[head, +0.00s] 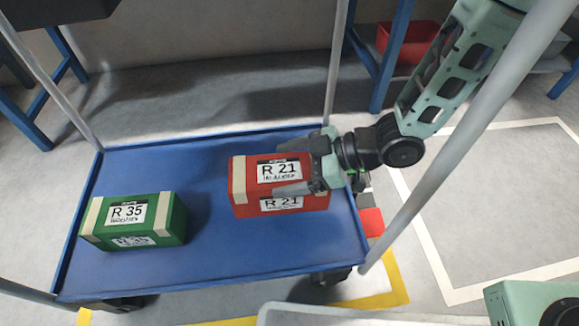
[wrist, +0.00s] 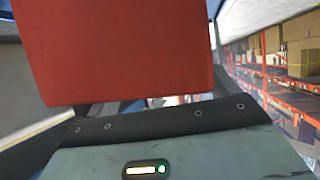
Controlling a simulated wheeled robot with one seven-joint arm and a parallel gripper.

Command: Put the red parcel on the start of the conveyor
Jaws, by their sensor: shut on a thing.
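The red parcel (head: 239,190) has pale tape at one end and white labels reading R 21. It is over the right part of a blue cart shelf (head: 200,275) in the head view. My gripper (head: 290,175) comes from the right and is shut on the parcel, with a finger on either side. In the wrist view the parcel (wrist: 120,50) fills the upper left, close to the gripper's palm. I cannot tell whether the parcel touches the shelf. No conveyor can be made out.
A green parcel (head: 175,218) labelled R 35 sits on the shelf's left part. Grey cart posts (head: 336,65) rise around the shelf. A red bin (head: 405,42) stands behind at the right. Orange racking with boxes (wrist: 285,75) shows in the wrist view.

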